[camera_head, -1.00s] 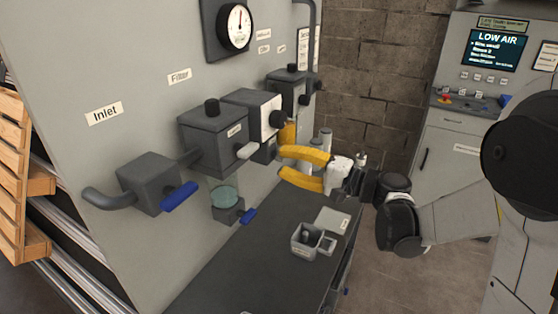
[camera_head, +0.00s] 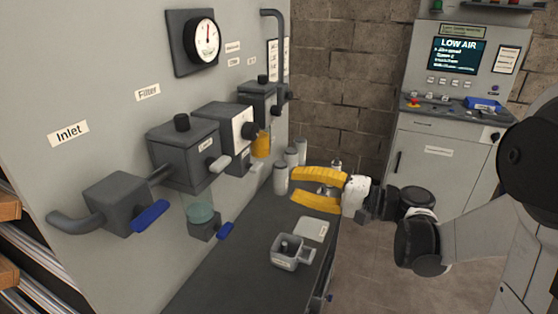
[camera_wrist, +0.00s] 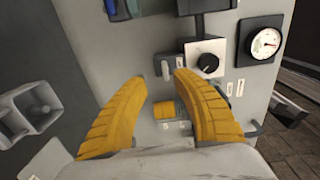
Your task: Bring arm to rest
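My gripper (camera_head: 296,189) has yellow fingers and is open and empty. In the head view it hangs above the dark bench (camera_head: 236,262), to the right of the panel, with its fingers pointing left. In the wrist view my gripper (camera_wrist: 157,98) has its fingers spread wide, with the amber bowl of a panel unit (camera_wrist: 164,110) visible between them and beyond. In the head view the amber bowl (camera_head: 261,144) is left of and above the fingers, clearly apart from them. My arm reaches in from the right.
The grey panel (camera_head: 110,60) carries the inlet valve (camera_head: 118,200), filter (camera_head: 183,155), regulator (camera_head: 222,128) and gauge (camera_head: 206,40). A cabinet screen (camera_head: 457,55) reads "LOW AIR".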

